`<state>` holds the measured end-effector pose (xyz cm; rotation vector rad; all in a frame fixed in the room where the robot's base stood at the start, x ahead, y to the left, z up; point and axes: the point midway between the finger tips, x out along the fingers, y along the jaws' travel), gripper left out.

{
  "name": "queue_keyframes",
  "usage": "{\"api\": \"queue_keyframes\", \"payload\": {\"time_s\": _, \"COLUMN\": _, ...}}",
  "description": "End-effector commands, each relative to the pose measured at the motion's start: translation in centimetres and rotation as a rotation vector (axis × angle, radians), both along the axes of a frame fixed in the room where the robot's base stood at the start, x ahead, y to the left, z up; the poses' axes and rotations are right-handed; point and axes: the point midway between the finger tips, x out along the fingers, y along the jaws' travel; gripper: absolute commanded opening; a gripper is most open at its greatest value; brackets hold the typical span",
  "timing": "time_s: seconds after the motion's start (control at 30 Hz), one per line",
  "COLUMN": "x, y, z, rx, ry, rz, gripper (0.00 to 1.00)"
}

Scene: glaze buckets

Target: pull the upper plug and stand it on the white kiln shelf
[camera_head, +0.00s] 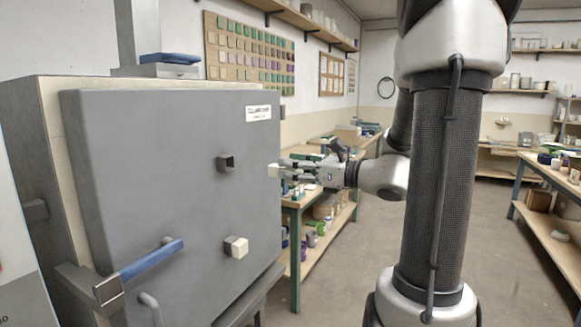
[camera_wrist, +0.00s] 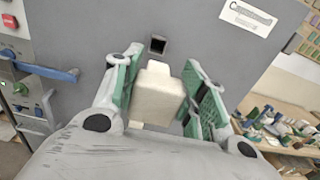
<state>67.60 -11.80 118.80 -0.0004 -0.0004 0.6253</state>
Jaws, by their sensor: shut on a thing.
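My gripper (camera_head: 290,171) is shut on a cream block-shaped plug (camera_head: 274,171), held in the air to the right of the kiln door. In the wrist view the plug (camera_wrist: 157,97) sits between the green-padded fingers of my gripper (camera_wrist: 163,95), its narrower end toward the door. The upper hole (camera_head: 227,163) in the grey kiln door (camera_head: 160,200) is open and dark; the wrist view shows this hole (camera_wrist: 157,45) just beyond the plug, apart from it. A lower plug (camera_head: 236,247) still sits in the door. I cannot make out the white kiln shelf.
The door has a blue handle (camera_head: 150,260) at lower left. A workbench (camera_head: 291,204) with bottles and small items stands behind my gripper. Another bench (camera_head: 545,172) with pots is at the right. The floor (camera_head: 390,250) between the benches is clear.

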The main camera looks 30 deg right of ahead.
Motion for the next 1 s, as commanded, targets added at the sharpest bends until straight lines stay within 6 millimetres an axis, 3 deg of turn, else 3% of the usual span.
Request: {"api": "queue_keyframes", "payload": {"time_s": 1.0, "x": -4.6, "y": -3.3, "z": 0.0, "rx": 0.001, "ry": -0.001, "rz": -0.001, "gripper": 0.16}}
